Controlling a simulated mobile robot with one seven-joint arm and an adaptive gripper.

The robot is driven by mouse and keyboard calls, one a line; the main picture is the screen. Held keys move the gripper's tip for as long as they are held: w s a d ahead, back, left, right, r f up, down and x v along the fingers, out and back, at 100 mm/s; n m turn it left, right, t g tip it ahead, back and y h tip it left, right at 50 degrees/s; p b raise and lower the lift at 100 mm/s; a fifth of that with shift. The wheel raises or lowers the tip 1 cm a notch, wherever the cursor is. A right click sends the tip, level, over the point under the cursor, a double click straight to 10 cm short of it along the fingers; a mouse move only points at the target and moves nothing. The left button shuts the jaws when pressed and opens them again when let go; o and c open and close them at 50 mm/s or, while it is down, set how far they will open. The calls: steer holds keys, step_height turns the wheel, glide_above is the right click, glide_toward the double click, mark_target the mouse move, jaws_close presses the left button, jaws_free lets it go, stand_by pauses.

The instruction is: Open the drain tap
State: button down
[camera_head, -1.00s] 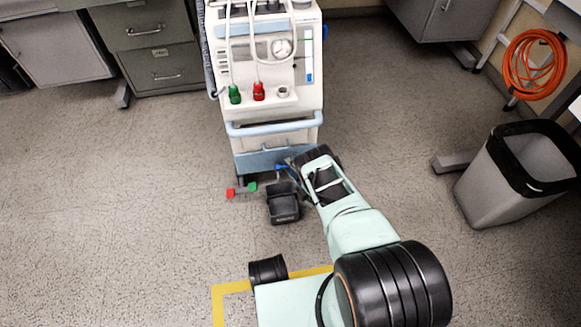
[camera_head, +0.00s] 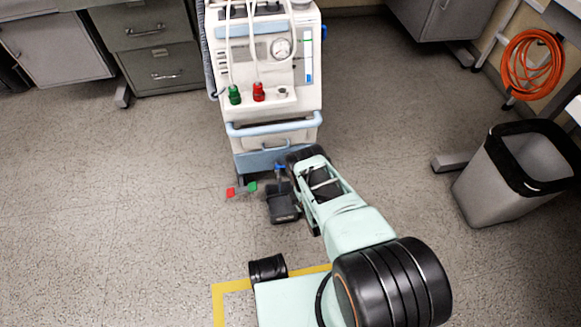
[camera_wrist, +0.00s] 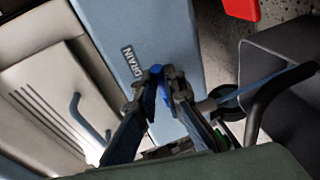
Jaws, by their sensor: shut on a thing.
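The drain tap (camera_head: 280,166) shows as a small blue handle low on the front of the white and blue machine (camera_head: 275,135). In the wrist view the blue tap handle (camera_wrist: 157,73) sits beside a DRAIN label (camera_wrist: 133,62) on the blue panel (camera_wrist: 150,25). My gripper (camera_wrist: 152,90) is shut on the handle, with a fingertip on each side of it. The fingers hide part of the handle and most of the tap body. In the head view my wrist covers the floor and panel to the right of the tap.
A grey waste bin (camera_head: 490,190) stands at the right. The floor at left is clear.

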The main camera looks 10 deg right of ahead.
steer(key=shift+s+a+m+g+h+b, duration=0.2)
steer(key=shift+s+a+m+g+h, duration=0.25)
steer(key=shift+m+h, duration=1.15)
steer(key=shift+s+a+m+g+h+b, duration=0.25)
steer(key=shift+a+m+h, duration=0.25)
steer(key=shift+m+h, duration=1.1)
steer(key=shift+s+a+m+g+h+b, duration=0.1)
steer(key=shift+s+a+m+g+h, duration=0.55)
steer(key=shift+h, duration=1.65)
steer(key=shift+w+d+m+t, duration=0.1)
steer(key=shift+w+m+t, duration=0.15)
steer(key=shift+m, duration=0.1)
steer(key=c, duration=2)
jaws_free()
steer(key=shift+d, duration=0.1)
